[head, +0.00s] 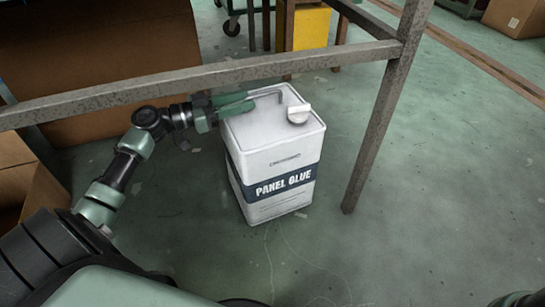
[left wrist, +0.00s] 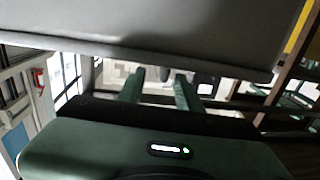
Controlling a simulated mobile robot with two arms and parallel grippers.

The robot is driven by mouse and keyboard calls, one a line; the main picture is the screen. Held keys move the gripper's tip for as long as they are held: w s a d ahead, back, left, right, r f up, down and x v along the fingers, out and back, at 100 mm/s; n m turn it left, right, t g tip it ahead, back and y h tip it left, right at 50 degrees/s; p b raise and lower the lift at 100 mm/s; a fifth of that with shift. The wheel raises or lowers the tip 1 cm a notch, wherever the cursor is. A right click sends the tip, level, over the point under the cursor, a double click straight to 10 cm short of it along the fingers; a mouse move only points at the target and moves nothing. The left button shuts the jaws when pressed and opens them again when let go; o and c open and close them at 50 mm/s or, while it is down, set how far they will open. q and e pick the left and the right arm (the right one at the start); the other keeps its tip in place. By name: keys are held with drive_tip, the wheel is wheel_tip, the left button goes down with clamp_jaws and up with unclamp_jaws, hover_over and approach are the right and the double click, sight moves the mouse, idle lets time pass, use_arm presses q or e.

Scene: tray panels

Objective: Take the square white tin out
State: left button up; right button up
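The square white tin (head: 272,155), with a dark blue "PANEL GLUE" band, stands upright on the floor. It has a round white cap (head: 298,114) and a thin wire handle (head: 268,92) on top. My left gripper (head: 240,103) is at the tin's upper left edge, with its green fingers by the handle's left end. In the left wrist view the two fingers (left wrist: 158,90) stand apart, and a dark narrow piece shows between them. I cannot tell whether they touch the handle. A large grey surface fills the top of that view. My right gripper is not in view.
Cardboard boxes (head: 90,60) are at left. The floor (head: 440,200) at right is clear.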

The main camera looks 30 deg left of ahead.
sight(276, 90)
use_arm(q)
drive_tip(key=b+x, duration=0.4)
drive_tip(key=x, duration=0.2)
drive_tip(key=shift+w+a+f, duration=0.1)
drive_tip(key=shift+w+f, duration=0.05)
drive_tip(key=shift+w, duration=0.15)
clamp_jaws()
idle(1.1)
drive_tip(key=shift+w+r, duration=0.1)
drive_tip(key=shift+r, duration=0.2)
